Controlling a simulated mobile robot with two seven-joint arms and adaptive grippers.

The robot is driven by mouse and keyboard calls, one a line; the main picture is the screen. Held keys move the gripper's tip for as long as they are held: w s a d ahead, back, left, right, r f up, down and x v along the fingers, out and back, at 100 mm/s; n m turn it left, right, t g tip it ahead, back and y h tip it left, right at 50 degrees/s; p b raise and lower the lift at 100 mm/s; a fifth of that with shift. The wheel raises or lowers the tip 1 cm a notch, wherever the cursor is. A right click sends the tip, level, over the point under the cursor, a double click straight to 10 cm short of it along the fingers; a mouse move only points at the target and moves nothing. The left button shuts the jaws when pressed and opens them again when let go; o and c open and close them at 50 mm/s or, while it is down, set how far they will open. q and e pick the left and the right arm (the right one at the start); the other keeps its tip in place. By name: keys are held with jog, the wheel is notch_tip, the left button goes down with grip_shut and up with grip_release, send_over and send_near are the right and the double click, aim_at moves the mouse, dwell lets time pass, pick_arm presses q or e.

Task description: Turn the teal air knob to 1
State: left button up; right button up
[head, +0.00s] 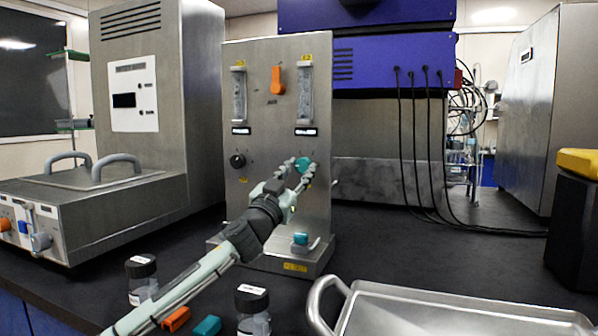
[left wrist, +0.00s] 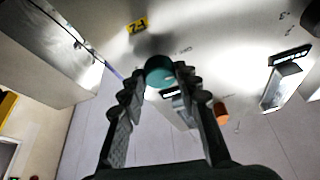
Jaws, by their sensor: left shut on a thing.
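The teal air knob (head: 304,164) is on the right side of the steel panel (head: 262,130), below the right flow tube. My left gripper (head: 303,172) reaches it from the lower left, with its fingers on both sides of the knob. In the left wrist view the teal knob (left wrist: 159,70) sits between the fingertips (left wrist: 160,76), and the gripper is shut on it. The knob's pointer and scale marks are too small or hidden to read. My right gripper is not in view.
A black knob (head: 238,161) and an orange lever (head: 278,80) are on the same panel. A teal valve (head: 300,238) is at its foot. Lidded jars (head: 142,280) and a metal tray (head: 440,312) stand in front.

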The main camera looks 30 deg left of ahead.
pick_arm(q)
jog(key=shift+m, duration=0.4)
jog(key=m+h, duration=0.1)
jog(key=m, duration=0.1)
jog(key=m+h, duration=0.2)
jog(key=m, duration=0.1)
jog(key=m+g+h, duration=0.1)
jog(key=m, duration=0.1)
jog(key=shift+a+r+m, duration=0.2)
jog(key=shift+a+m, duration=0.05)
jog(key=shift+m, duration=0.15)
jog(key=m+h, duration=0.1)
jog(key=m, duration=0.1)
jog(key=m+g, duration=0.1)
jog(key=m, duration=0.1)
jog(key=shift+s+r+m+h, duration=0.1)
jog(key=shift+r+m+h, duration=0.05)
jog(key=shift+m+h, duration=0.2)
jog(key=shift+m+g+h, duration=0.35)
jog(key=shift+m+g, duration=0.05)
jog(key=shift+m, duration=0.55)
jog(key=o, duration=1.2)
jog(key=shift+c, duration=0.2)
